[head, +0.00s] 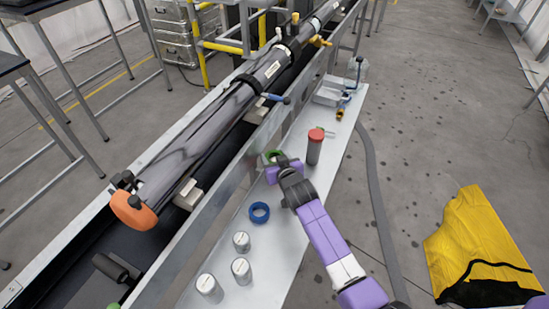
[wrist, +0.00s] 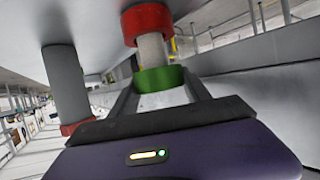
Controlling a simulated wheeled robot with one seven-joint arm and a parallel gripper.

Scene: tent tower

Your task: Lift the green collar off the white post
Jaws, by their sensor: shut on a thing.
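The green collar (wrist: 160,79) is a short ring between the two dark fingers of my gripper (wrist: 160,86), which is shut on it. The white post (wrist: 152,50) shows in line with the collar in the wrist view, between it and a red collar (wrist: 147,22). The wrist view looks upside down, with the bench surface at the top, so the red collar sits lower on the post. I cannot tell how much of the post is inside the green collar. In the head view my gripper (head: 277,162) hides most of the post, and a little of the green collar (head: 271,154) shows.
A grey cylinder with a red cap (head: 315,147) stands close beside my gripper; it also shows in the wrist view (wrist: 66,85). A blue ring (head: 259,212) and several pale capped cylinders (head: 241,241) are on the white bench (head: 275,270). A long rail with a dark tube (head: 215,125) runs along the left.

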